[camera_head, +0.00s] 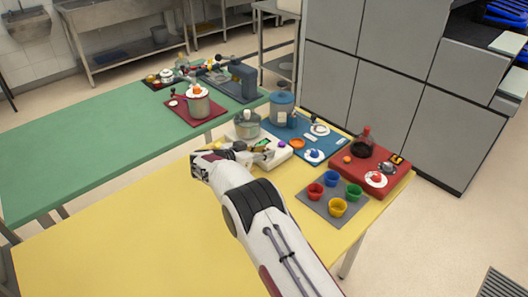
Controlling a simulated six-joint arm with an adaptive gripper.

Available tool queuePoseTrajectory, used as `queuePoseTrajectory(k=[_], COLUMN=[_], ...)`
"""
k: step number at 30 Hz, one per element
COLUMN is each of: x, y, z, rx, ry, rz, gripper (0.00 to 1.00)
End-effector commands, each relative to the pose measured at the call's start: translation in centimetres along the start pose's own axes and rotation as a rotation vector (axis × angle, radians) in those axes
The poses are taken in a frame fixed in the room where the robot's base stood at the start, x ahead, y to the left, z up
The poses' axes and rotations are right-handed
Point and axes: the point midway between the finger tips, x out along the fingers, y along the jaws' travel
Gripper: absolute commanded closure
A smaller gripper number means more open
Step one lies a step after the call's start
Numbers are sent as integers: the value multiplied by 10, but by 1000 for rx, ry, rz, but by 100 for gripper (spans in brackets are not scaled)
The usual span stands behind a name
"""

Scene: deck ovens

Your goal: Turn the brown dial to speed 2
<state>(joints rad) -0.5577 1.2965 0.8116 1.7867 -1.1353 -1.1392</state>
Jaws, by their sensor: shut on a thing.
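A white appliance (268,153) with a small green display and a few coloured knobs sits on the yellow table. A glass-like pot (247,125) stands at its back left. My gripper (226,154) is at the appliance's left end, small and partly hidden by my wrist. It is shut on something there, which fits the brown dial. The dial itself is hidden by the gripper and wrist, so its pointer and speed marks cannot be read.
Right of the appliance are a blue board (312,133) with a canister, a grey tray (321,207) of coloured cups and a red block (390,186) with a dark flask. The yellow table (110,245) is clear at left.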

Motion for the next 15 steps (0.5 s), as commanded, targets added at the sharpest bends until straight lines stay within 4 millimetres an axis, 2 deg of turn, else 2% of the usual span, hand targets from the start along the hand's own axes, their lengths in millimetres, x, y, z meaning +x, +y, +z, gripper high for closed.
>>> queuePoseTrajectory(k=[5,6,7,15], x=[1,1,1,0], y=[1,1,1,0], z=[1,1,0,0], rx=[-1,-1,-1,0], ry=[0,0,0,0], rz=[3,3,3,1], gripper=[98,67,61,61])
